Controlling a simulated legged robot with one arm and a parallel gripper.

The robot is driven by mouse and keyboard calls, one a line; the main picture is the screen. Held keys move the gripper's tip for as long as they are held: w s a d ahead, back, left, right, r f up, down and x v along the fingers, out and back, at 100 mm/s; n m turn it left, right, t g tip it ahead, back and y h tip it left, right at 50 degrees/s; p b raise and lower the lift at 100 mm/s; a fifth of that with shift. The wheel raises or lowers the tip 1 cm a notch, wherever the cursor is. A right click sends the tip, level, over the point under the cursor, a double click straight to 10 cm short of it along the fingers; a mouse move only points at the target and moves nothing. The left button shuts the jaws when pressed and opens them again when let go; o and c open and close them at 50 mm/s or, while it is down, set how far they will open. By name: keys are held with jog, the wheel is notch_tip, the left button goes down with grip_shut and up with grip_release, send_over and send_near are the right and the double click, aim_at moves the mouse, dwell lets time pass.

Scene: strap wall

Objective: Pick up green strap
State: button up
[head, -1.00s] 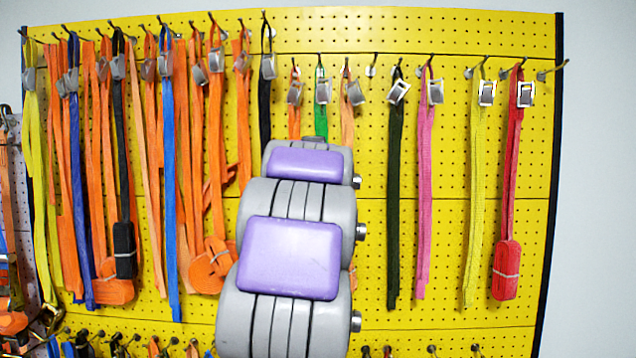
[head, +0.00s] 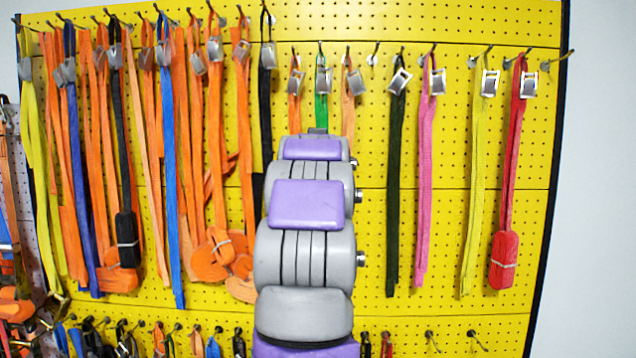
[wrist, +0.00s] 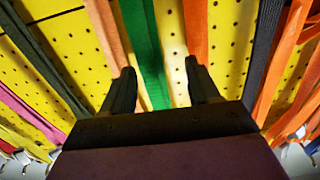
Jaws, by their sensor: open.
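The green strap (head: 322,106) hangs from a hook on the yellow pegboard, with a metal buckle at its top. In the head view its lower part is hidden behind my arm. In the wrist view the green strap (wrist: 146,50) runs down between the two fingers of my gripper (wrist: 158,74), closer to the left finger. My gripper is open, and I cannot tell how deep the strap sits between the fingers. In the head view the fingers are hidden by my arm.
An orange strap (head: 294,105) and a light orange strap (head: 348,110) hang close on either side of the green one. A dark green strap (head: 394,180) and a pink strap (head: 425,180) hang further right. A black strap (head: 265,110) hangs to the left.

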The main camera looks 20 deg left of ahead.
jog(key=p+x, duration=0.1)
jog(key=x, duration=0.1)
jog(key=shift+w+a, duration=0.15)
jog(key=shift+w, duration=0.25)
grip_shut()
dwell(0.3)
